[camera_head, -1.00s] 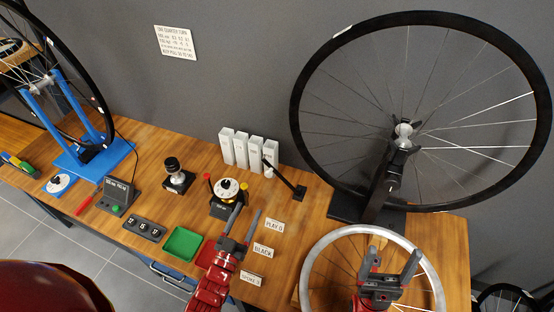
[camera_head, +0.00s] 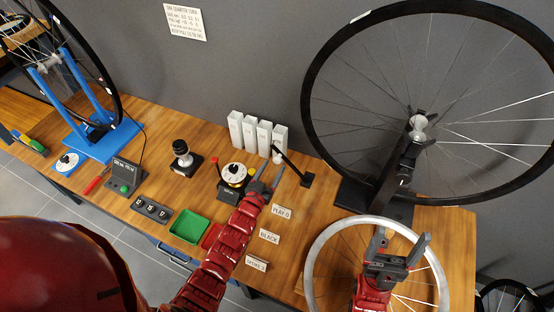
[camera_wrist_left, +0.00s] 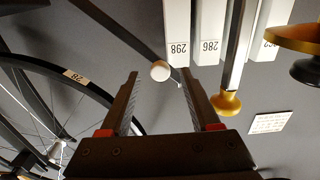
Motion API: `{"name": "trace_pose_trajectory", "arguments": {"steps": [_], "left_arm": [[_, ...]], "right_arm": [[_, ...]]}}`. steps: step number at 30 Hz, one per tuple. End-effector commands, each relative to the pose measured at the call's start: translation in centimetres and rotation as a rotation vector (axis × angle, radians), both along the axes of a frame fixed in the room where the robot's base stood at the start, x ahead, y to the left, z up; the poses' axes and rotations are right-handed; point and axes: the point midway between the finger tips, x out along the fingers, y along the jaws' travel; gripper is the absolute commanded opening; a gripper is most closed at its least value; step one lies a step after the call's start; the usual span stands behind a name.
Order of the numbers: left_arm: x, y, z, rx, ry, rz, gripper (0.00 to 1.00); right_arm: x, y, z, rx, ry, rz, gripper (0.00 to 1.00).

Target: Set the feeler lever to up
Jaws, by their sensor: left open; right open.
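The feeler lever (camera_head: 292,165) is a thin black arm slanting up-left from a small black base on the bench, right of the gauge with the yellow-rimmed white dial (camera_head: 235,174). In the left wrist view the dark lever (camera_wrist_left: 112,31) ends in a pale round knob (camera_wrist_left: 160,70). My left gripper (camera_head: 270,171) is open just in front of the lever's free end. In the wrist view the knob shows between its fingertips, with a gap on both sides; contact is not visible. My right gripper (camera_head: 402,241) is open and empty above the silver rim, away from the lever.
Several white numbered boxes (camera_head: 250,130) stand close behind the lever. A large black wheel (camera_head: 318,120) on a stand is to the right. A green tray (camera_head: 189,227) and label cards (camera_head: 270,236) lie nearer the front. A black-based knob device (camera_head: 181,163) is left of the gauge.

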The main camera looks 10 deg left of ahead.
Motion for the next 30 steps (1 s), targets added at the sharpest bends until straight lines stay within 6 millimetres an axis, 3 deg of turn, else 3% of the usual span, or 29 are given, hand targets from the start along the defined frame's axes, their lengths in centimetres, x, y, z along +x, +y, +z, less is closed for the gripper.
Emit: {"name": "trace_pose_trajectory", "arguments": {"steps": [3, 9, 22, 30], "left_arm": [[1.8, -0.4, 0.1, -0.002, -0.001, 0.0, 0.63], [3.4, -0.7, 0.0, 0.0, 0.0, 0.0, 0.63], [4.0, -0.8, 0.0, -0.001, -0.001, -0.001, 0.63], [3.9, -0.8, 0.0, 0.0, -0.001, 0.0, 0.15]], "right_arm": [[0.0, 0.0, 0.2, 0.0, 0.0, 0.0, 0.81], [0.0, 0.0, 0.3, 0.0, 0.0, 0.0, 0.81], [0.0, 0.0, 0.3, 0.0, 0.0, 0.0, 0.81], [0.0, 0.0, 0.3, 0.0, 0.0, 0.0, 0.81]]}}
